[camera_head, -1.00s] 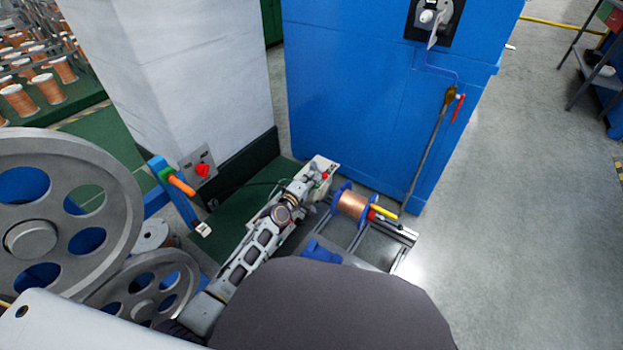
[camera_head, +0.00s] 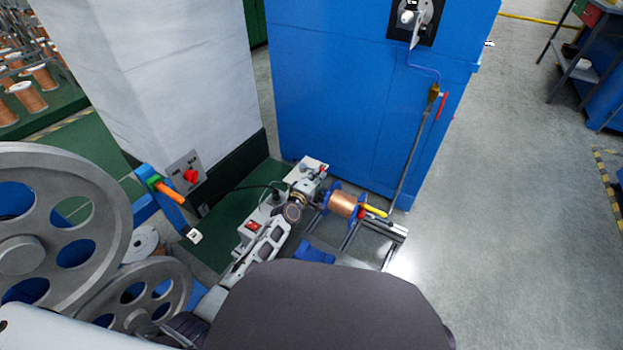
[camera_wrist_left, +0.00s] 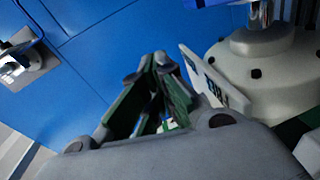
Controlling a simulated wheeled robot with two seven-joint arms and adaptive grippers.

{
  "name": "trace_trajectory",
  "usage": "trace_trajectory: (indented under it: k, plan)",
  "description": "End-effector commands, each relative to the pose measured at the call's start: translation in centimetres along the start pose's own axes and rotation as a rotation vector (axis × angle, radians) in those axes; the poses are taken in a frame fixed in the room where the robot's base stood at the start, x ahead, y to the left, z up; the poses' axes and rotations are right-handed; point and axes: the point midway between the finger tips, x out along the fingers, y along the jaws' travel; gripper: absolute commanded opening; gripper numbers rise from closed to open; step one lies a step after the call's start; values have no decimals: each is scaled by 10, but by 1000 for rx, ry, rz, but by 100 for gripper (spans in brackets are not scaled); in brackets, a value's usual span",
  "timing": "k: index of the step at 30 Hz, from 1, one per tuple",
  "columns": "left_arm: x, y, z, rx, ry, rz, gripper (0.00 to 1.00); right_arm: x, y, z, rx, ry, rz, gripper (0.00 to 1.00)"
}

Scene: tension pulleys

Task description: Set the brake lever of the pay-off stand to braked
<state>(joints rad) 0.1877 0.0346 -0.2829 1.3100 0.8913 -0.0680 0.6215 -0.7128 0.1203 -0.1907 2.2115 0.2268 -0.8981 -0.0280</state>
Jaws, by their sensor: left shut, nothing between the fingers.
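The pay-off stand is a low metal frame (camera_head: 384,228) holding a copper spool (camera_head: 341,204) with blue flanges. A yellow handle (camera_head: 375,210) with a red part beside it sticks out on the spool's right side; I take it to be the brake lever, but its set position cannot be told. My left gripper (camera_head: 301,196) is left of the spool, on the side away from the yellow handle. In the left wrist view its fingers (camera_wrist_left: 160,65) are together and empty, in front of blue panelling. The right gripper is not in view.
A blue cabinet (camera_head: 345,100) stands behind the stand, with a rod (camera_head: 414,145) leaning near it. A white pillar (camera_head: 165,80) and grey wheels (camera_head: 60,225) are at left. In the wrist view a bolted grey base (camera_wrist_left: 260,65) is close at right.

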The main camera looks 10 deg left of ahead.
Motion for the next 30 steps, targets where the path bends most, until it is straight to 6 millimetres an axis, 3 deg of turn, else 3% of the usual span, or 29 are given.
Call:
trace_trajectory:
  k: [12, 30]
  plan:
    - [28, 5, 9, -1, 0, 1, 0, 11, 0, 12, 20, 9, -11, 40]
    - [35, 6, 9, 0, 0, 0, 0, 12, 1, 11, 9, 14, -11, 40]
